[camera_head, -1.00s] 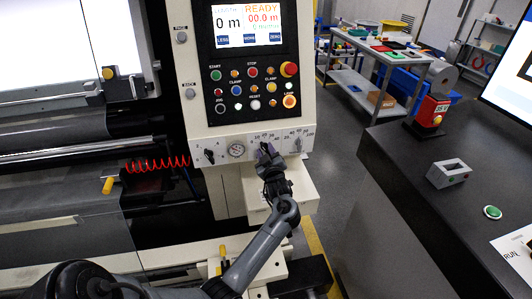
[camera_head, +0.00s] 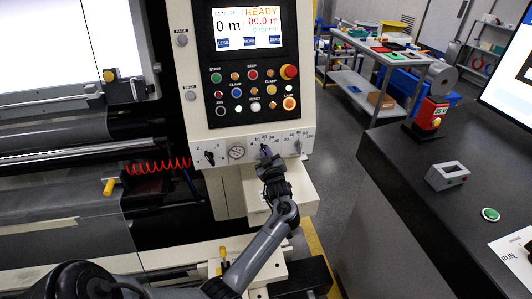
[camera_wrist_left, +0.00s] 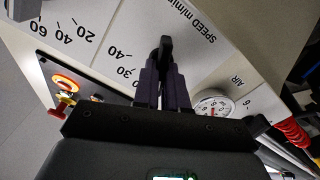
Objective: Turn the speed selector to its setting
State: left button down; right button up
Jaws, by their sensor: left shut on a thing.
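The speed selector (camera_wrist_left: 166,46) is a small black knob on the light front strip of the machine's control panel. In the wrist view it stands between my left gripper's fingers, beside the printed "SPEED m/min" and the numbers 30 and 40. My left gripper (camera_head: 265,154) is shut on it, and its dark fingers also fill the middle of the wrist view (camera_wrist_left: 165,88). In the head view the gripper hides most of the knob, and I cannot read its exact setting. My right gripper is not in view.
A round gauge (camera_head: 237,152) and another black knob (camera_head: 210,157) sit left of the selector. A second scaled dial (camera_head: 297,145) is to its right. Push buttons and a red stop button (camera_head: 289,71) are above, under the screen (camera_head: 248,27). A dark counter (camera_head: 400,150) stands at right.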

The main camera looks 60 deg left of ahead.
pick_arm(q)
jog(key=shift+w+r+m+p, duration=0.1)
jog(key=shift+m+p, duration=2.5)
jog(key=shift+p, duration=0.1)
jog(key=c, duration=1.2)
grip_release()
jog(key=v, duration=1)
jog(key=shift+d+p, duration=0.4)
